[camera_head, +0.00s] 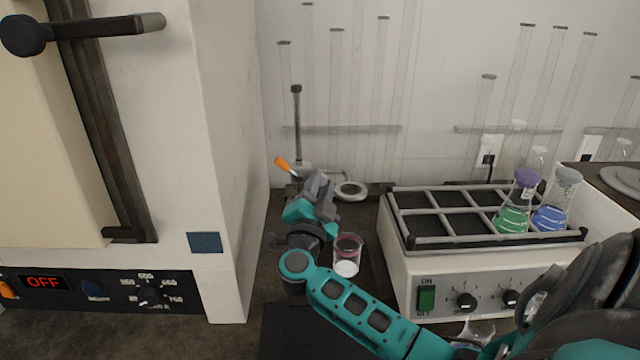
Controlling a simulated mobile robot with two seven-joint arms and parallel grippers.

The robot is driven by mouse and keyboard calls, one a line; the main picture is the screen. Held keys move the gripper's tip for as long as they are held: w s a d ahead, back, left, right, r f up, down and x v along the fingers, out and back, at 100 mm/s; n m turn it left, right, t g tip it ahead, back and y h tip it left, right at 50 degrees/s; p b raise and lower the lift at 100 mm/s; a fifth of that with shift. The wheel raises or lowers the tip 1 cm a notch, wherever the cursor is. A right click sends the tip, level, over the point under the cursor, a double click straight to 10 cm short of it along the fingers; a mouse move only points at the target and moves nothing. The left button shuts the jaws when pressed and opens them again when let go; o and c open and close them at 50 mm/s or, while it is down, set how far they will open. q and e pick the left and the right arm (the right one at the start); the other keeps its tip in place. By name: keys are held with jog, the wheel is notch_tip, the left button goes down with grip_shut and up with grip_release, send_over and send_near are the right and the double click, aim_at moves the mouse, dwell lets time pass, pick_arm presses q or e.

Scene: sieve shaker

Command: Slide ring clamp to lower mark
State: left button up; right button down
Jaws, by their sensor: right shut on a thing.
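A ring stand with an upright metal rod (297,125) stands against the back wall, between the furnace and the shaker. The ring clamp's round ring (350,190) sticks out to the right, low on the rod. An orange-tipped lever (283,163) points up and left beside the rod. My right gripper (316,184) is at the clamp, shut on it, and covers the clamp body and the lower rod. The marks on the rod cannot be made out. My left gripper is not in view.
A beaker with pink and white contents (347,262) stands just right of my right wrist. A shaker (412,266) with green and blue flasks is at the right. A large white furnace (228,150) closes off the left. Glass tubes line the back wall.

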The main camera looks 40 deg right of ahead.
notch_tip(320, 180, down, 9)
jog(key=b, duration=0.3)
jog(key=shift+r, duration=0.15)
jog(key=c, duration=1.3)
grip_release()
jog(key=o, duration=0.4)
jog(key=shift+a, duration=0.1)
jog(key=v, duration=1.3)
jog(key=shift+r, duration=0.15)
